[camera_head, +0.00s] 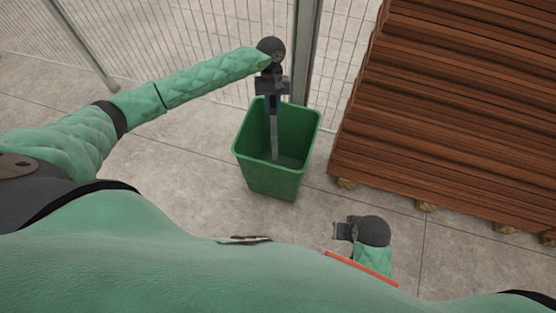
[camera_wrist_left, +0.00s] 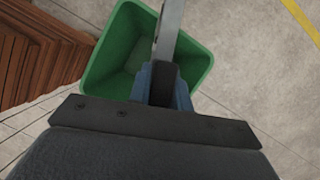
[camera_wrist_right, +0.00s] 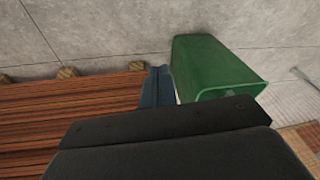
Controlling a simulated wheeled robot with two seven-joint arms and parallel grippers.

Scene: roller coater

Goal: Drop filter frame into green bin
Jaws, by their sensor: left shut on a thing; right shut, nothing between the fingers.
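The green bin (camera_head: 268,182) stands upright on the floor in the middle of the head view, its open top facing up. My left gripper (camera_head: 272,106) is over the bin's back rim, shut on the filter frame (camera_head: 274,138). The frame looks like a thin grey bar, seen edge-on, reaching down over the bin's opening. In the left wrist view the frame (camera_wrist_left: 168,35) runs from the fingers across the bin (camera_wrist_left: 115,45). My right gripper (camera_head: 338,231) is shut and empty, low at front right; in the right wrist view its fingers (camera_wrist_right: 157,88) show beside the bin (camera_wrist_right: 205,68).
A large stack of brown wooden boards (camera_head: 450,110) on pallet blocks stands right of the bin. A wire mesh fence (camera_head: 220,55) with a grey post (camera_head: 304,50) runs behind the bin. The concrete floor (camera_head: 190,190) left of the bin is clear.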

